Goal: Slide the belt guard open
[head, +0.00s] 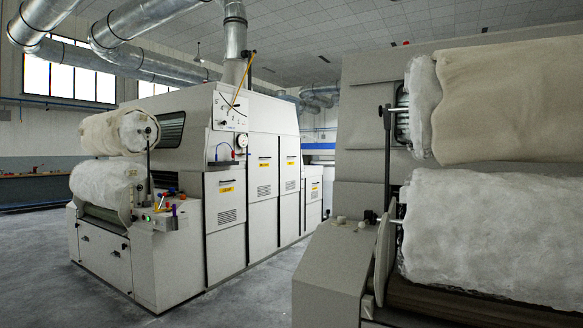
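No part that I can clearly pick out as the belt guard shows in the head view. A white carding machine (178,262) stands left of the middle. Its side has tall closed panels (263,215) with dark handles, yellow labels and vent slots. I cannot tell whether one of these is the guard. A second, nearer machine (330,275) fills the right side, with a pale rounded plate (385,250) at the end of its lower roll. My gripper is not in view.
Fibre rolls sit on the left machine (105,187) and the right machine (490,235). Small coloured items (166,210) lie on the left machine's ledge. Grey floor (245,305) is open between the machines. A bench (35,175) stands far left. Ducts (150,22) run overhead.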

